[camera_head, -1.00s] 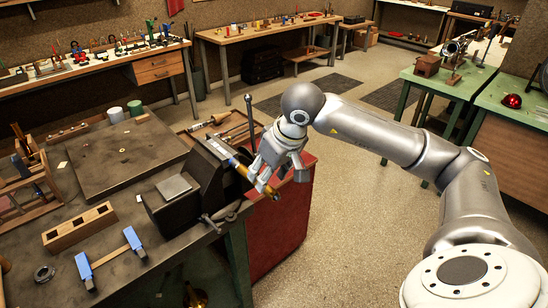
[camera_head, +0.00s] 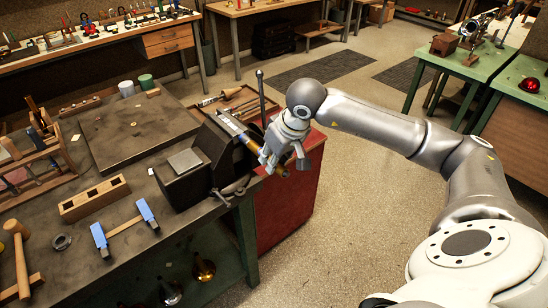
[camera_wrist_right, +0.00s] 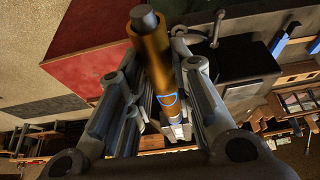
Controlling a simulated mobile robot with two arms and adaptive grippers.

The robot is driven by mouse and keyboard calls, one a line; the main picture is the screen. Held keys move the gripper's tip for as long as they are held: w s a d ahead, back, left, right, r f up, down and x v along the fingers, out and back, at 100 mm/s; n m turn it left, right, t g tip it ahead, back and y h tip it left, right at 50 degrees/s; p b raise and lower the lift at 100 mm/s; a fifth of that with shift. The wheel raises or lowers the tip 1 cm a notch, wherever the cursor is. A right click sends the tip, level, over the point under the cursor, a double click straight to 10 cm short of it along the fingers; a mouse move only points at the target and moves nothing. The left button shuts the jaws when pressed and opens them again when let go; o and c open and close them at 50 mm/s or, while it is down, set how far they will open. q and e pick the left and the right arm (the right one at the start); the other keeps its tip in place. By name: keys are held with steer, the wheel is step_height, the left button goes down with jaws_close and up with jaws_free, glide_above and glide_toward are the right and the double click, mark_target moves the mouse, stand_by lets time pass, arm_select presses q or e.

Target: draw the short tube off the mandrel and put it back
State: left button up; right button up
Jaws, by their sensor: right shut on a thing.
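The steel mandrel (camera_head: 229,123) sticks out of the dark bench vise (camera_head: 222,150), slanting down to the right. The brass short tube (camera_head: 251,146) is around it, and some brass shows on both sides of my right gripper (camera_head: 268,154). In the right wrist view the tube (camera_wrist_right: 152,50) runs between the two fingers (camera_wrist_right: 163,85), with a blue mark on it and a dark round end standing out of its near end. My right gripper is shut on the tube. The fingers partly hide the contact. My left gripper is not in view.
The workbench (camera_head: 120,235) carries a wooden block with holes (camera_head: 94,198), a blue-ended clamp (camera_head: 124,226) and a mallet (camera_head: 19,255). A red cabinet (camera_head: 290,200) stands below my right gripper, with a tool tray (camera_head: 235,100) behind. Open floor lies to the right.

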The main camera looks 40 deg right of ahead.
mark_target(288, 173)
steer(key=shift+s+d+b, duration=0.1)
steer(key=shift+s+b, duration=0.25)
steer(key=shift+s, duration=0.1)
jaws_close()
steer(key=shift+s+d+b, duration=0.15)
steer(key=shift+s+b, duration=1.1)
steer(key=shift+s, duration=1.05)
steer(key=s+b, duration=1)
steer(key=s, duration=0.2)
steer(key=shift+d, duration=0.4)
steer(key=shift+w, duration=0.1)
